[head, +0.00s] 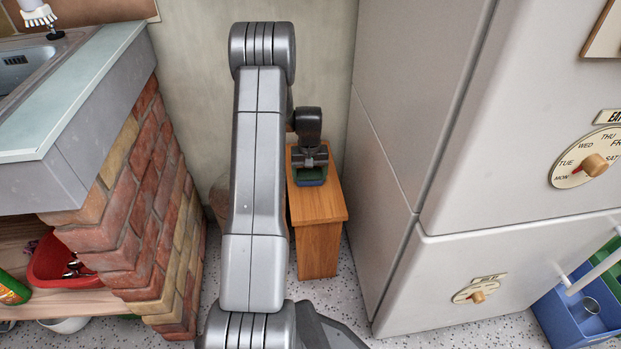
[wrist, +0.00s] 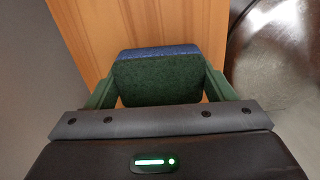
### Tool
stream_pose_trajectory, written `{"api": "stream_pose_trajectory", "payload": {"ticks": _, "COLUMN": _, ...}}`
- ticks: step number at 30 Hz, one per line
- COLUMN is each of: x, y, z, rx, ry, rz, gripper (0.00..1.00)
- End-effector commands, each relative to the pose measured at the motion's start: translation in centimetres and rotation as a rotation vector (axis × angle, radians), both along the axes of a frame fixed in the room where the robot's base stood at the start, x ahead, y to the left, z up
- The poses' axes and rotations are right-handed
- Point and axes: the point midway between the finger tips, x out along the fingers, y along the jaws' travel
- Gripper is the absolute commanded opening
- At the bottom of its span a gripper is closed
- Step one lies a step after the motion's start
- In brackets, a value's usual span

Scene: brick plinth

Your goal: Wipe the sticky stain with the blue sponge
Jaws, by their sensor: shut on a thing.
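My gripper (head: 310,174) is over the top of a small wooden stand, pointing down. It is shut on the blue sponge (wrist: 158,78), which has a dark green face and a blue far edge in the wrist view. Green fingers press on its two sides. In the head view only a bit of the sponge's blue edge (head: 311,183) shows below the fingers. The sponge is at or just above the wood; I cannot tell if it touches. No sticky stain is visible; my arm, gripper and the sponge hide part of the stand's top.
The wooden stand (head: 318,243) is in a gap between a brick plinth (head: 150,200) with a sink counter (head: 75,85) on the left and a grey fridge (head: 395,150) close on the right. A red bowl (head: 58,262) sits on the low shelf. Speckled floor shows in front.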

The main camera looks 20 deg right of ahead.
Motion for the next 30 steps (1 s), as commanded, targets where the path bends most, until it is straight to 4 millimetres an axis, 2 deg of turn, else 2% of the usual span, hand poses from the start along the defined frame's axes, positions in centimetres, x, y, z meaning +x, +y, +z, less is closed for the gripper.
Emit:
{"api": "stream_pose_trajectory", "payload": {"ticks": 4, "x": 0.8, "y": -0.2, "z": -0.1, "rx": -0.001, "ry": -0.002, "rz": 0.000, "gripper": 0.58}}
{"api": "stream_pose_trajectory", "payload": {"ticks": 10, "x": 0.7, "y": -0.1, "z": 0.2, "rx": 0.000, "ry": -0.001, "rz": 0.000, "gripper": 0.58}}
{"api": "stream_pose_trajectory", "payload": {"ticks": 18, "x": -1.4, "y": 0.4, "z": 0.1, "rx": 0.000, "ry": 0.000, "rz": 0.000, "gripper": 0.58}}
{"api": "stream_pose_trajectory", "payload": {"ticks": 30, "x": -3.4, "y": 0.8, "z": 0.0, "rx": 0.001, "ry": 0.002, "rz": 0.000, "gripper": 0.58}}
